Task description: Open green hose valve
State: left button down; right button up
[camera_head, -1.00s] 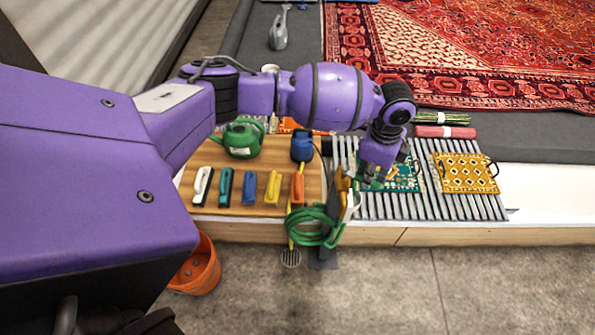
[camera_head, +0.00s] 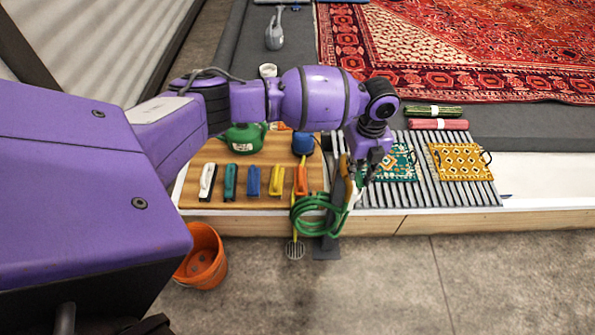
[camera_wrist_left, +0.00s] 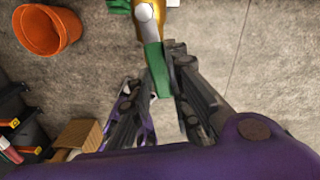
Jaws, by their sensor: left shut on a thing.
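The green hose (camera_head: 318,215) hangs in coils on a dark post (camera_head: 328,240) at the front edge of the ledge. In the left wrist view, a brass-coloured valve body (camera_wrist_left: 149,22) has a green lever (camera_wrist_left: 155,66) sticking out from it. My left gripper (camera_wrist_left: 163,88) has its two dark fingers on either side of the lever's end and is shut on it. In the head view my left gripper (camera_head: 357,174) is beside the top of the post, with the valve mostly hidden there. My right gripper is not in view.
A wooden board (camera_head: 235,195) holds several brushes and a green watering can (camera_head: 243,137). Right of the post, a slatted rack (camera_head: 420,195) carries a yellow patterned mat (camera_head: 460,162) and a teal one (camera_head: 398,163). An orange bucket (camera_head: 203,258) stands on the floor.

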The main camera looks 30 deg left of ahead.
pick_arm(q)
jog(key=shift+s+a+r+m, duration=0.15)
jog(key=shift+s+a+m, duration=0.15)
jog(key=shift+m, duration=0.5)
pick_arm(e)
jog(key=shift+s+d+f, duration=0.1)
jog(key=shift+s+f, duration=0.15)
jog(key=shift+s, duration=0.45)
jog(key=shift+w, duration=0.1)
pick_arm(q)
jog(key=c, duration=1.6)
grip_release()
jog(key=shift+c, duration=0.2)
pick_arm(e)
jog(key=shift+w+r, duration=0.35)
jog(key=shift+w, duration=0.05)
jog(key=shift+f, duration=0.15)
pick_arm(q)
jog(key=shift+r, duration=0.3)
notch_tip(320, 180, up, 11)
jog(key=shift+r, duration=0.15)
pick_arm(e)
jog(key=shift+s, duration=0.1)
